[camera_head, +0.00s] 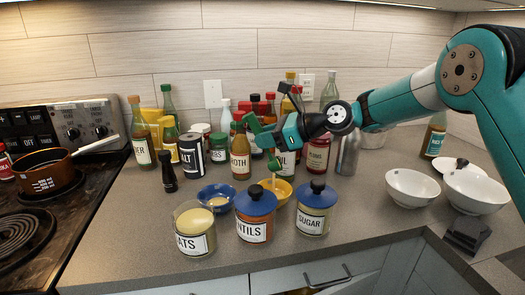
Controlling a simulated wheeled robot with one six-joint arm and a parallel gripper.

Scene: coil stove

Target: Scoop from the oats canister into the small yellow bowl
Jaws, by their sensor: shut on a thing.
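The oats canister (195,238), a clear jar with a label reading "ATS", stands open at the counter's front, pale oats inside. The small yellow bowl (284,195) sits behind the lentils and sugar canisters, which partly hide it. My gripper (277,136) is shut on a green scoop (264,137) above the yellow bowl. The scoop's lower end points down, and a thin pale streak shows between it and the bowl. I cannot tell how much is in the scoop or bowl.
A blue bowl (216,196) with pale contents sits left of the yellow bowl. Blue-lidded lentils (254,221) and sugar (313,212) canisters stand in front. Bottles crowd behind. White bowls (412,191) are at right; a pot (45,174) is on the stove. Counter left of the oats is clear.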

